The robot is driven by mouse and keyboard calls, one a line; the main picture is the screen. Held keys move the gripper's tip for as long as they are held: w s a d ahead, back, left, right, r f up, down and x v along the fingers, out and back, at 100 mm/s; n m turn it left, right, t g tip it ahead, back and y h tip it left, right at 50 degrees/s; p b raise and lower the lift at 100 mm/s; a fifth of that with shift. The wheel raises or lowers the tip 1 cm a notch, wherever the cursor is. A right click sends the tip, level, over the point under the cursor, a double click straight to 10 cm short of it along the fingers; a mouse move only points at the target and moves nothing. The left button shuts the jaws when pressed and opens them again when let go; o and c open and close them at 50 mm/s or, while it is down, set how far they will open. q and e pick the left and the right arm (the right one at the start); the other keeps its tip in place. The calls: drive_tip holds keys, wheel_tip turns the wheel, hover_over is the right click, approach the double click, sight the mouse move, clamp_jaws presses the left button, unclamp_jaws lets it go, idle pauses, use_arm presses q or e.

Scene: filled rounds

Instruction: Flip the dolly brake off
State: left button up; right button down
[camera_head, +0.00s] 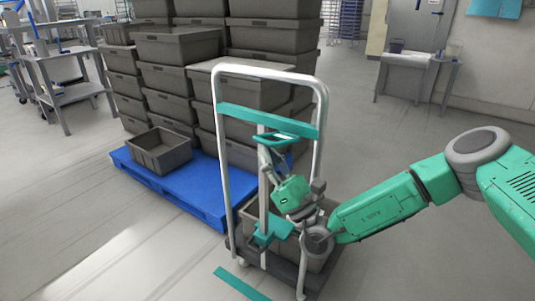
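The dolly (320,115) stands in front of me, with a tall white tube frame, a teal crossbar and a dark low base. A teal loop-shaped handle (284,137) sits inside the frame below the crossbar, near a pale upright post. A teal piece (272,232) shows lower on the post; I cannot tell which part is the brake. My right arm reaches in from the right, and my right gripper (268,174) is at the post, just below the loop handle. Its fingers are small and overlap the post, so their opening and any contact are unclear. My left gripper is out of view.
Dark crates (178,77) stand stacked on a blue pallet (185,189) behind the dolly. An open crate (160,150) sits at the pallet's front. A grey crate (318,264) lies on the dolly base. Steel tables stand at left and back right. The floor at front left is clear.

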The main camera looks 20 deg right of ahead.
drive_tip(key=w+d+r+m+h+p, duration=0.2)
drive_tip(key=r+m+h+p, duration=0.3)
drive_tip(key=p, duration=0.5)
drive_tip(key=w+d+r+m+g+h+p, duration=0.1)
drive_tip(key=w+d+r+m+h+p, duration=0.2)
drive_tip(key=m+h+p, duration=0.6)
wheel_tip(320, 180, up, 2)
drive_tip(key=d+m+p, duration=0.1)
drive_tip(key=d+m, duration=0.1)
drive_tip(key=m, duration=0.1)
drive_tip(key=shift+w, duration=0.15)
drive_tip(key=shift+w+r, duration=0.15)
drive_tip(key=v, duration=1.2)
